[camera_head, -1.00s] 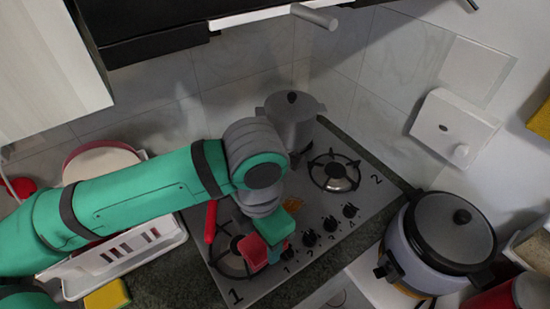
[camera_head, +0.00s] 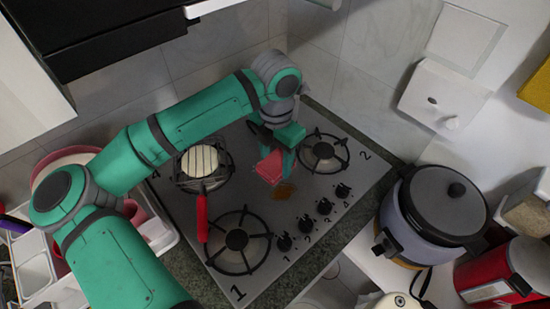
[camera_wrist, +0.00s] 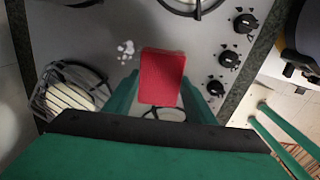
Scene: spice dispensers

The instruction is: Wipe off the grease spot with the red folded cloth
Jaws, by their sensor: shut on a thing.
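The red folded cloth (camera_head: 270,166) is held between the green fingers of my gripper (camera_head: 284,163), over the middle of the grey stove top. It also shows as a red block in the wrist view (camera_wrist: 162,78), with a green finger on each side. The brownish-orange grease spot (camera_head: 285,191) lies on the stove top just in front of and slightly right of the cloth, near the knobs. I cannot tell whether the cloth touches the stove surface. A small white speckled patch (camera_wrist: 126,50) shows left of the cloth in the wrist view; what it is stays unclear.
The burner (camera_head: 238,240) at front left and the burner (camera_head: 323,152) at right are bare. Several knobs (camera_head: 305,223) line the front. A rice cooker (camera_head: 440,215) stands right.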

